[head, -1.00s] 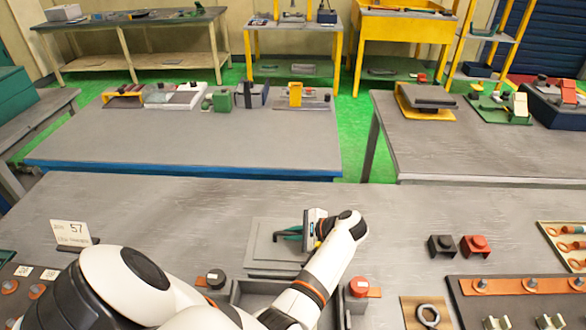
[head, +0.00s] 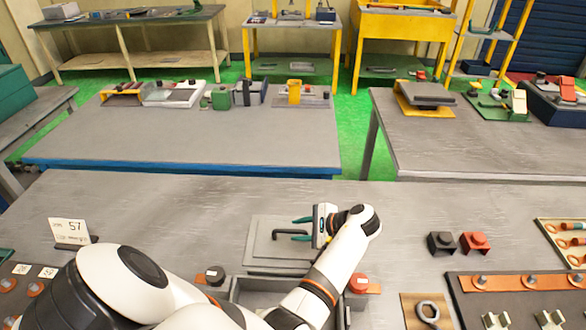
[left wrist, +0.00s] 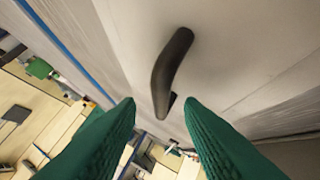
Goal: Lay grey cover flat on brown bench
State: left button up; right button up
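The grey cover (head: 262,252) is a flat square plate with a dark bar handle (head: 289,233). It appears to lie flat on the near bench (head: 170,215), whose top looks grey, not brown. My left gripper (head: 304,231) has its teal fingers open just right of the handle. In the left wrist view the fingers (left wrist: 160,101) stand apart, with the black handle (left wrist: 171,68) ahead of the gap and no grip on it. The cover's near edge is partly hidden by my forearm. My right gripper is not in view.
A grey open tray (head: 245,290) sits before the cover, partly behind my arm. Black and red blocks (head: 457,243) stand right. A "57" sign (head: 69,232) stands left. The bench behind the cover is clear.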

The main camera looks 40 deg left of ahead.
pick_arm(q)
jog(key=b+v, duration=0.1)
jog(key=v, duration=0.7)
jog(key=shift+d+r, duration=0.2)
jog(key=shift+d, duration=0.1)
jog(key=shift+w, duration=0.1)
